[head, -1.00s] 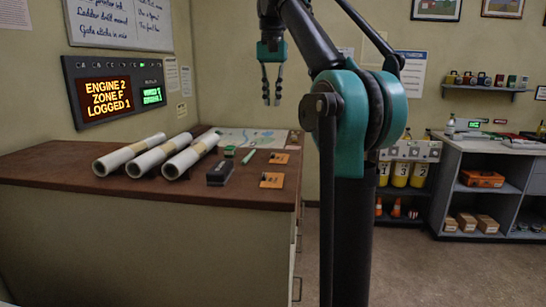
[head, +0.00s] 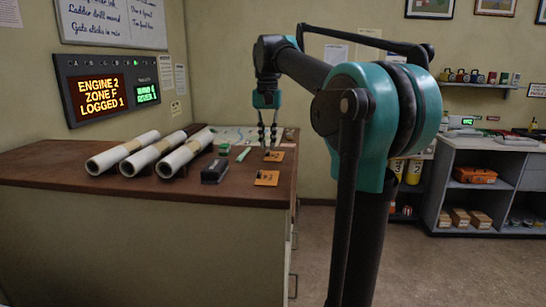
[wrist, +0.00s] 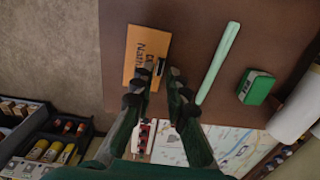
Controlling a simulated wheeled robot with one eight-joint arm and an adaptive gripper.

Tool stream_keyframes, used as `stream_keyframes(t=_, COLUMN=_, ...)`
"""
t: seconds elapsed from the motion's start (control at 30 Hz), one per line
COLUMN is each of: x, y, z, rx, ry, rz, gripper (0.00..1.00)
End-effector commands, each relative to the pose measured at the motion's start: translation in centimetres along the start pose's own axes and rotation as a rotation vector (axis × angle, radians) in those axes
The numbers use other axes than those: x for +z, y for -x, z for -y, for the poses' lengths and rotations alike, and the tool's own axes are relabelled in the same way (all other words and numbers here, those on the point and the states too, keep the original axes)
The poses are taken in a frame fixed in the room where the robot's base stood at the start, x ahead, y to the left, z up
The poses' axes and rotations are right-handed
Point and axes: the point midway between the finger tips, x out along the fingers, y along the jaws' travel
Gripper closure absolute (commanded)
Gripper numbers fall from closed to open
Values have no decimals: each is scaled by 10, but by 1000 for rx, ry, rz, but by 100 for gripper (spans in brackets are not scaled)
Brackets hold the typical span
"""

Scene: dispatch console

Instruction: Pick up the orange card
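Two orange cards lie on the brown desk in the head view: a far one (head: 276,156) near the right edge and a nearer one (head: 266,178). The far card, with dark lettering and a dark clip-like mark, shows in the wrist view (wrist: 136,60). My gripper (head: 268,146) is open and empty, fingers pointing down close above the far card. In the wrist view my gripper's fingertips (wrist: 155,86) are apart, and one finger hides part of the card's lower right. I cannot tell whether they touch the card.
A pale green pen (wrist: 217,62) and a green box-like item (wrist: 256,87) lie beside the card. A map (wrist: 237,145) lies behind it. A dark block (head: 214,171) and rolled white tubes (head: 184,154) are on the desk (head: 60,168) to the left.

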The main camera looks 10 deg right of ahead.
Motion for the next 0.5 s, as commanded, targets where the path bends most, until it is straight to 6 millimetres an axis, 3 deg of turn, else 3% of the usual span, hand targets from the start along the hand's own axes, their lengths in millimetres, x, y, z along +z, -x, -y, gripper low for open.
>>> stream_keyframes(t=0.2, x=0, y=-23, z=0, rx=0, ry=0, rz=0, gripper=85)
stream_keyframes(t=0.43, x=0, y=-24, z=0, rx=0, ry=0, rz=0, gripper=85)
stream_keyframes(t=0.5, x=0, y=-24, z=0, rx=0, ry=0, rz=0, gripper=92)
